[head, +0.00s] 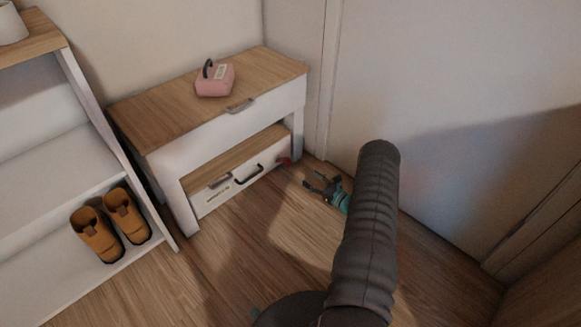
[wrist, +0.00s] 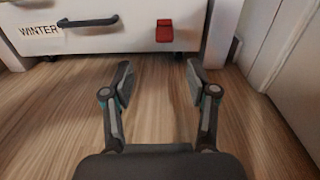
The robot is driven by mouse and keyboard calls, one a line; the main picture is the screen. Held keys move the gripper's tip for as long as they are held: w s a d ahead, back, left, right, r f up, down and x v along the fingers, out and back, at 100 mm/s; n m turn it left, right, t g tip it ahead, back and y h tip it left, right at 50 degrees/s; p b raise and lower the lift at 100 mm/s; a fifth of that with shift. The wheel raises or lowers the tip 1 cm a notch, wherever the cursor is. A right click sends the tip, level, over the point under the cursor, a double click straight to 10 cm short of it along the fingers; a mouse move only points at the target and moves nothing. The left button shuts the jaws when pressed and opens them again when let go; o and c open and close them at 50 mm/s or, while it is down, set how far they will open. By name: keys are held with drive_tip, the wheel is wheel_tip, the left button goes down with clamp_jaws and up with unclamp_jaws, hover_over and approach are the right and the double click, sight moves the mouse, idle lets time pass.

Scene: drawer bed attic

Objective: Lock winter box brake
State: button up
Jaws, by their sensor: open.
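The winter box (head: 235,182) is a white drawer-like box under the wooden-topped bench, with a dark handle. In the wrist view its front (wrist: 120,38) carries a WINTER label (wrist: 40,31) and a dark handle (wrist: 87,21). A red brake tab (wrist: 165,30) is on the box front right of the handle; in the head view it is a small red spot (head: 284,161) at the box's right end. My gripper (head: 315,181) is open and empty, low over the floor in front of the box. In the wrist view its fingers (wrist: 158,75) are apart, short of the red tab.
A pink box with a dark handle (head: 215,80) sits on the bench top (head: 165,105). A shelf at left holds orange-brown boots (head: 97,235). A white bench leg (wrist: 219,35) stands close right of the red tab. The wooden floor (head: 240,245) before the box is clear.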

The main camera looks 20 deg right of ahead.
sight(290, 164)
drive_tip(key=shift+m+h, duration=0.3)
drive_tip(key=x, duration=0.4)
drive_tip(key=b+x, duration=0.1)
drive_tip(key=x, duration=0.4)
drive_tip(key=f+x, duration=0.1)
drive_tip(key=x, duration=0.3)
drive_tip(key=shift+w+d, duration=0.15)
drive_tip(key=shift+w, duration=0.05)
drive_tip(key=shift+r, duration=0.1)
clamp_jaws()
